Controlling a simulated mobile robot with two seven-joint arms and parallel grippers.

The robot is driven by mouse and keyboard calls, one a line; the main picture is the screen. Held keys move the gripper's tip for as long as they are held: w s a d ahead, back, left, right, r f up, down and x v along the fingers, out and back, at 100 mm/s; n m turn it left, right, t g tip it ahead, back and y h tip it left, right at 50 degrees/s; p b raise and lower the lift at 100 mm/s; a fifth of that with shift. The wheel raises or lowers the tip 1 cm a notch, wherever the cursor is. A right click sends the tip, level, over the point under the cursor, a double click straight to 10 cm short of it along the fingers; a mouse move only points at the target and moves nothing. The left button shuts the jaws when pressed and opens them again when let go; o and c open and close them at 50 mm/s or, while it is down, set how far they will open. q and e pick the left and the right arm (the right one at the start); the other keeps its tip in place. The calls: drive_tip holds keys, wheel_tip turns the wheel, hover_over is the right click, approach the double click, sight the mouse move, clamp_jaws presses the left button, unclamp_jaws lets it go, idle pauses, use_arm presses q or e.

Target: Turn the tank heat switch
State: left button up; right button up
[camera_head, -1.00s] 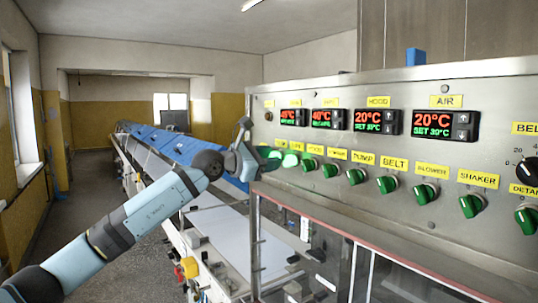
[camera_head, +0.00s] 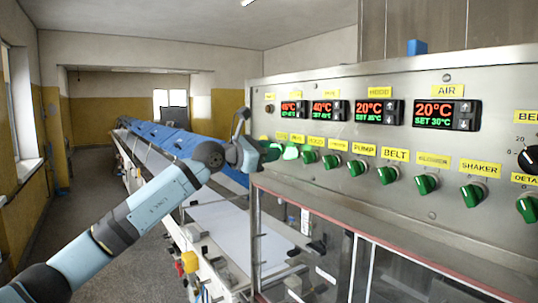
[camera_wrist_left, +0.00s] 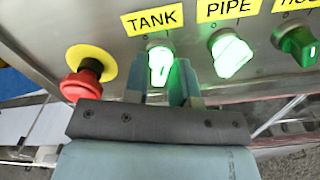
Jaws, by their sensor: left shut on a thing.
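The TANK switch (camera_wrist_left: 159,62) is a green knob, glowing bright, under a yellow TANK label (camera_wrist_left: 154,20) in the left wrist view. Its handle stands close to upright there. My left gripper (camera_wrist_left: 163,84) is shut on this knob, with one finger on each side. In the head view my left gripper (camera_head: 258,152) reaches the left end of the control panel (camera_head: 440,215) and partly hides the knob. The lit PIPE switch (camera_wrist_left: 231,55) sits just right of it, its handle tilted. My right gripper is not in view.
A red emergency button (camera_wrist_left: 83,82) on a yellow disc is close left of my fingers. More green knobs (camera_head: 387,175) run right along the panel, below temperature displays (camera_head: 447,113). A blue-covered conveyor line (camera_head: 180,143) stretches back at the left.

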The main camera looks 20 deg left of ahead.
use_arm(q)
drive_tip(key=shift+n+b, duration=0.95)
drive_tip(key=shift+n, duration=4.15)
drive_tip(key=shift+r, duration=0.1)
drive_tip(key=o, duration=0.7)
drive_tip(key=b+v, duration=0.3)
drive_tip(key=v, duration=1)
drive_tip(key=shift+s+a+b, duration=0.2)
drive_tip(key=shift+s+b, duration=0.15)
